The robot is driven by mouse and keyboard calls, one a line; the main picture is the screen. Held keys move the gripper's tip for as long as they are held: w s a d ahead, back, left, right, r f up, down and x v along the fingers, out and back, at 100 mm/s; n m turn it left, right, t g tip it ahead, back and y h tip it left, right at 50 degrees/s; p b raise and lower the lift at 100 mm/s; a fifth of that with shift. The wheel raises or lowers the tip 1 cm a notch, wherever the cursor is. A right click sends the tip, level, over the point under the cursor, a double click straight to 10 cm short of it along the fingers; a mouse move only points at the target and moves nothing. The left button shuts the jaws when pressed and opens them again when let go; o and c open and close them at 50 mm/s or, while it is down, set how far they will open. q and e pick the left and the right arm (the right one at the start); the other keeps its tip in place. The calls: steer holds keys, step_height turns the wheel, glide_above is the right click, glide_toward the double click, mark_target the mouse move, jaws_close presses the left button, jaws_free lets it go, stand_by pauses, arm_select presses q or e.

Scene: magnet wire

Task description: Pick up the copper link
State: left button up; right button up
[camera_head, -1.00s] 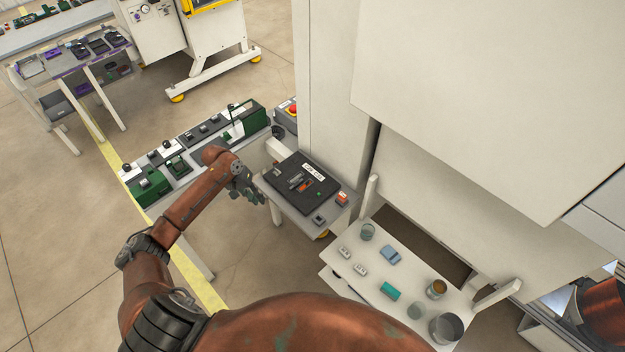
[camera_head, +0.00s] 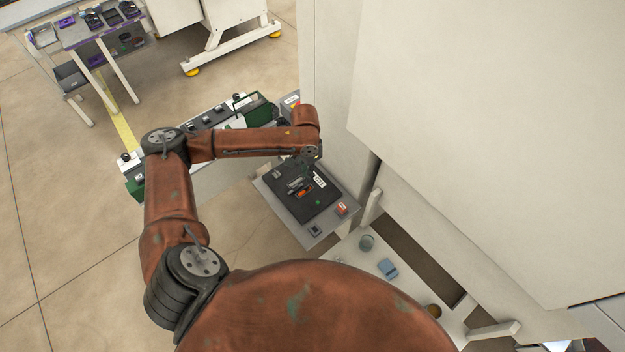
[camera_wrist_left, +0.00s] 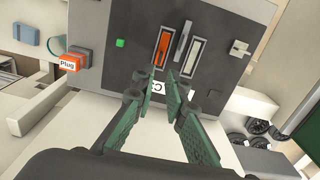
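The copper link, an orange strip, lies in a pale-framed slot on the black board (camera_head: 322,200). It shows in the head view (camera_head: 303,193) and in the wrist view (camera_wrist_left: 161,48). Beside it in the wrist view are a second framed slot with a grey strip (camera_wrist_left: 191,57) and a thin silver bar (camera_wrist_left: 184,38). My left gripper (camera_head: 304,168) hangs over the board's far part. In the wrist view its green fingers (camera_wrist_left: 178,98) are apart with nothing between them, short of the copper link. My right gripper is not in view.
An orange block labelled "Plug" (camera_wrist_left: 72,60) and a small grey block (camera_head: 314,230) sit at the board's side. A white table with a glass (camera_head: 366,243) and blue block (camera_head: 387,268) stands nearby. A tall pale cabinet (camera_head: 335,100) rises close behind the board.

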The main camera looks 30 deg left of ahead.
mark_target(306, 188)
arm_select(q)
steer(key=shift+s+f, duration=0.15)
steer(key=shift+f, duration=0.2)
steer(key=shift+s+a+f, duration=0.1)
steer(key=shift+s+f, duration=0.45)
steer(key=shift+f, duration=0.45)
steer(key=f, duration=0.4)
steer(key=shift+w+p, duration=0.4)
steer(key=shift+s+f, duration=0.3)
steer(key=shift+f, duration=0.05)
steer(key=shift+w, duration=0.15)
steer(key=shift+c, duration=0.7)
jaws_close()
